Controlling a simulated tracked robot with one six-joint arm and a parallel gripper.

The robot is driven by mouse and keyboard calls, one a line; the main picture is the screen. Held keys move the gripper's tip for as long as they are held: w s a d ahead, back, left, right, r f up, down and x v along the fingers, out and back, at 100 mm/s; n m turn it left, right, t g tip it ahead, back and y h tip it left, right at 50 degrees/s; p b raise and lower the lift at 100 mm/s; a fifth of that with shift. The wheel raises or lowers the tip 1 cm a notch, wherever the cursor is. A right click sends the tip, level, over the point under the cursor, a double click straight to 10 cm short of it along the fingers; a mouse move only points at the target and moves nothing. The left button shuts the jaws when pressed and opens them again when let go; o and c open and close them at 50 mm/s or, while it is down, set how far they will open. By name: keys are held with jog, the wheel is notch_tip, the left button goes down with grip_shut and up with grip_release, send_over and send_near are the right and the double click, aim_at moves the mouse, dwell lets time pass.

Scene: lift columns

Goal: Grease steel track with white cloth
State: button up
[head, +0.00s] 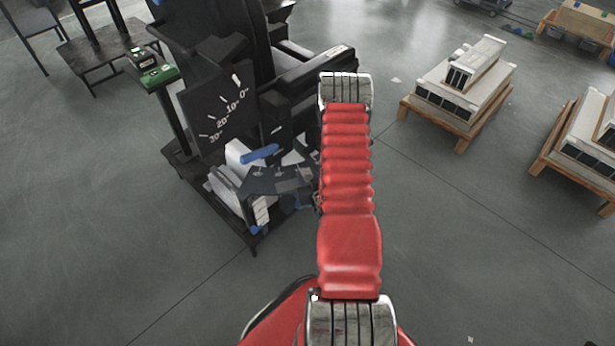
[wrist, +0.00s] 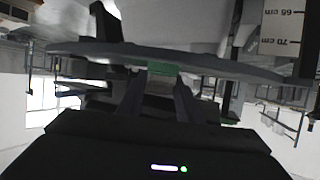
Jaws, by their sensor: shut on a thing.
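My gripper (head: 278,182) is at the lower front of the black lift column machine (head: 215,45), beside pale white parts (head: 238,190) and a blue handle (head: 260,154). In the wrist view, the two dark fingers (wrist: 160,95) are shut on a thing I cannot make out. A green patch (wrist: 164,69) shows at the fingertips, in front of a dark curved plate (wrist: 230,66). I cannot tell whether any of the white parts is the cloth. I cannot pick out the steel track; my red arm covers part of the machine.
The machine carries an angle scale (head: 215,112) and a green-topped post (head: 155,75). A ruler plate (wrist: 283,28) shows upside down in the wrist view. A dark table (head: 105,50) stands at the back left. Loaded pallets (head: 450,120) stand to the right, with clear floor between.

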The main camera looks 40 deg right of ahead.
aim_at(274, 190)
jog(key=shift+a+f, duration=0.15)
jog(key=shift+a, duration=0.05)
jog(key=shift+w+a, duration=0.35)
jog(key=shift+a, duration=0.35)
jog(key=shift+w+a, duration=0.3)
jog(key=shift+a, duration=0.35)
jog(key=shift+w, duration=0.1)
jog(key=shift+w+a+r, duration=0.1)
jog(key=shift+w+a, duration=0.25)
jog(key=shift+a, duration=0.3)
jog(key=shift+w+a+r, duration=0.1)
jog(key=shift+w+a, duration=0.2)
jog(key=shift+a, duration=0.35)
jog(key=shift+w+a+f, duration=0.1)
jog(key=shift+w+a, duration=0.25)
jog(key=shift+a, duration=0.4)
jog(key=shift+w+a+f, duration=0.1)
jog(key=shift+w+a, duration=0.25)
jog(key=shift+a, duration=0.35)
jog(key=shift+a, duration=0.1)
jog(key=shift+w+a+r, duration=0.1)
jog(key=shift+w+a, duration=0.25)
jog(key=shift+a, duration=0.3)
jog(key=shift+w+a, duration=0.3)
jog(key=shift+a, duration=0.35)
